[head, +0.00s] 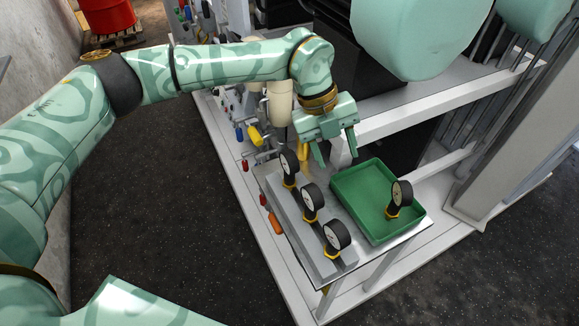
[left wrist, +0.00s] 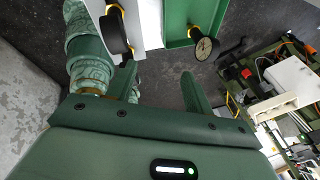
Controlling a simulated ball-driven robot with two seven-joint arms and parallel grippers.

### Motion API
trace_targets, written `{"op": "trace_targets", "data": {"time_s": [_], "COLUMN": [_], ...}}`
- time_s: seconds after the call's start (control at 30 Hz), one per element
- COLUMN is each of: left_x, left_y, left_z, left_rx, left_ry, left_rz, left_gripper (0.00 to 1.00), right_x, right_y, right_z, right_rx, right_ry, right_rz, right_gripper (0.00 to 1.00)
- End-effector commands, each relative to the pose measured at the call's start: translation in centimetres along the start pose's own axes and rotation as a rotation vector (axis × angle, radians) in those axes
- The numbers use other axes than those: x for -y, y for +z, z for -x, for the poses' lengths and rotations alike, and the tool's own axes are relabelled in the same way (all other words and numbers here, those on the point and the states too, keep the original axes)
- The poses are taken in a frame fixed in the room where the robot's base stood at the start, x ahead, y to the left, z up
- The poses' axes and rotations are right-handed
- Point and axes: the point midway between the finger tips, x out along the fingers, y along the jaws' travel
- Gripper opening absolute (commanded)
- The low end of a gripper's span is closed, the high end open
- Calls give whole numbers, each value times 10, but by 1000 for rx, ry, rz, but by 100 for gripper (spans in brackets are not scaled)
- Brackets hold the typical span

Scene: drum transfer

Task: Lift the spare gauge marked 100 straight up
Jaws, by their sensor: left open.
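Several round gauges with dark rims, pale dials and yellow collars show in the head view; their markings are too small to read, so I cannot tell which is marked 100. One gauge (head: 402,193) stands in the green tray (head: 350,212). Three others, a far gauge (head: 289,162), a middle gauge (head: 312,196) and a near gauge (head: 337,235), stand in a row on a grey block. My left gripper (head: 335,150) is open and empty, above the far end of the table, behind the tray. The left wrist view shows its fingers (left wrist: 158,82) apart, with a gauge dial (left wrist: 204,47) beyond them.
The small table (head: 400,240) has a pale frame and corner legs. A white beam (head: 400,117) runs close to the right of my left gripper. Piping with yellow and red handles (head: 255,135) stands to the left. Dark floor is open at the front left.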

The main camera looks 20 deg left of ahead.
Motion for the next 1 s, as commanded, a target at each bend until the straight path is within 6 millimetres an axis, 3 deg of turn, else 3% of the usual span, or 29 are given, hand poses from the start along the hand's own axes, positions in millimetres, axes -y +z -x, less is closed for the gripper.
{"op": "trace_targets", "data": {"time_s": [0.03,0.1,0.2,0.27,0.37,0.7,1.0], "left_x": [-14,-35,-51,-57,-63,-86,-93], "left_y": [24,49,66,71,75,94,100], "left_z": [24,51,75,78,65,-7,-29], "left_rx": [94,197,282,302,307,304,304], "left_ry": [84,179,248,266,274,271,270], "left_rz": [76,187,289,316,327,322,321], "left_gripper": [51,51,51,51,51,51,51], "right_x": [0,0,0,0,0,0,1], "right_y": [0,0,-1,0,0,1,2], "right_z": [1,1,1,1,0,-4,-5], "right_rx": [0,-1,-1,-1,-1,2,2], "right_ry": [0,0,0,0,0,-1,-1], "right_rz": [0,0,0,0,0,0,0], "right_gripper": [48,48,48,48,48,48,48]}}
